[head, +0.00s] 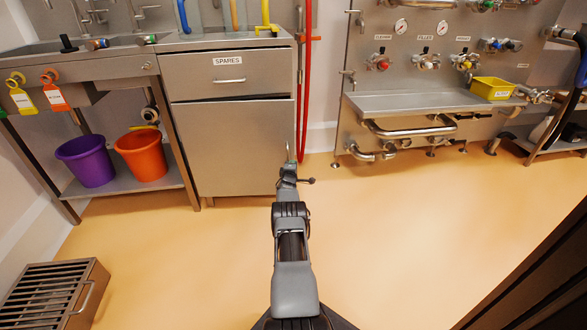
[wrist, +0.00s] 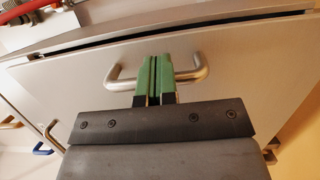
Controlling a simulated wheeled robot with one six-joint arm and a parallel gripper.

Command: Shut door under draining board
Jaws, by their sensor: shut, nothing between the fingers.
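The steel door (head: 232,150) is below the SPARES drawer (head: 229,76), under the draining board (head: 222,40). In the head view it looks nearly flush with the cabinet. The wrist view, turned on its side, shows the door (wrist: 235,60) with a dark gap along the edge near its handle. The bar handle (wrist: 202,72) crosses behind my green fingertips (wrist: 154,60). My gripper is shut and empty, overlapping the handle's middle; whether it touches the handle or door I cannot tell. In the head view my gripper (head: 290,160) is at the door's right edge.
A red hose (head: 303,90) hangs just right of the cabinet. Purple (head: 85,160) and orange (head: 141,155) buckets stand on a low shelf to the left. A slatted metal box (head: 55,293) is at lower left. The orange floor around my arm is clear.

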